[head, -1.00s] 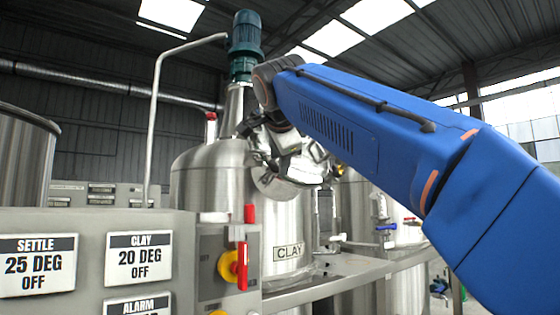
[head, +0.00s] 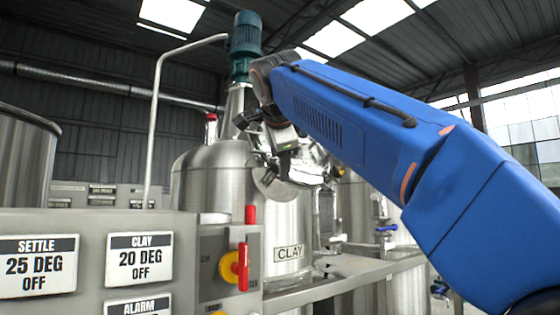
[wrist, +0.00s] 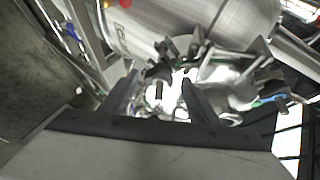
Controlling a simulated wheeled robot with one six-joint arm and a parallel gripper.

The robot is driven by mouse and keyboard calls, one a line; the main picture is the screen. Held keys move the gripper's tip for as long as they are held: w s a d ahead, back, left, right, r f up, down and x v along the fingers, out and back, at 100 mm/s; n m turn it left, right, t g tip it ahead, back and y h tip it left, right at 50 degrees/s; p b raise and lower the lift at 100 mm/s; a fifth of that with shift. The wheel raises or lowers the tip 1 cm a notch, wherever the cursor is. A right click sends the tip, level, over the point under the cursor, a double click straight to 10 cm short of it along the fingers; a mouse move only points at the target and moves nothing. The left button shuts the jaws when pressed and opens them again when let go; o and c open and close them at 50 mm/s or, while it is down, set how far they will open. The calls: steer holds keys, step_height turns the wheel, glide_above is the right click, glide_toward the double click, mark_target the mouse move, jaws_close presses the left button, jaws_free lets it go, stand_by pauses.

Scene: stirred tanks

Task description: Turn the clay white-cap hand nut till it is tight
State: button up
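The tank labelled CLAY (head: 245,215) stands in the middle of the head view, with my arm reaching over its top right. My gripper (wrist: 160,98) shows in the wrist view with its two dark fingers apart. A bright, glaring white and metal area lies beyond and between the fingers. I cannot make out the white-cap hand nut for certain there, nor whether the fingers touch anything. In the head view the fingertips and the nut cannot be told apart from the shiny metal parts at the tank's upper right.
A control panel (head: 85,225) with SETTLE, CLAY and ALARM plates is at front left. A red handle (head: 243,267) on a yellow disc sticks out at its right. A steel rail (head: 345,284) runs in front of the tanks. A blue-handled valve (head: 386,228) is farther right.

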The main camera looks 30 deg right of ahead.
steer(key=shift+s, duration=0.1)
steer(key=v, duration=1.7)
stand_by(0.8)
